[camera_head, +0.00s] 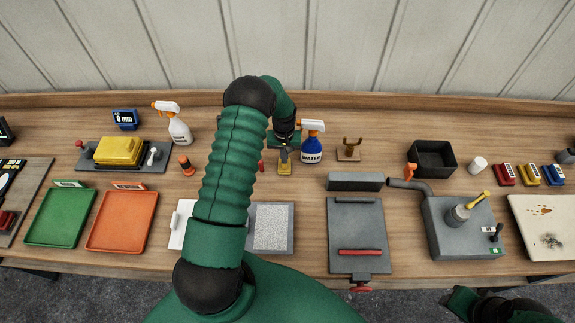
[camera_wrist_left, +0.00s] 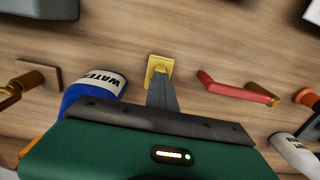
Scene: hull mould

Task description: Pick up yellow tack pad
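The yellow tack pad (camera_head: 284,168) is a small yellow block on the bench, near the middle of the head view. It also shows in the left wrist view (camera_wrist_left: 160,66), at the end of the grey fingers. My left gripper (camera_head: 284,154) points down right over it, its fingertips touching or very close to it. The fingers (camera_wrist_left: 160,80) overlap into one grey shape and hide part of the pad, so I cannot tell whether they grip it. My right gripper (camera_head: 460,300) shows partly at the bottom right, away from the bench objects; its fingertips are unclear.
A blue WATER spray bottle (camera_head: 312,148) stands close on the right of the left gripper; a wooden holder (camera_head: 349,148) is beyond it. A red-handled tool (camera_wrist_left: 236,90) lies close by. A grey block (camera_head: 356,181) and a grey plate (camera_head: 357,220) lie to the right.

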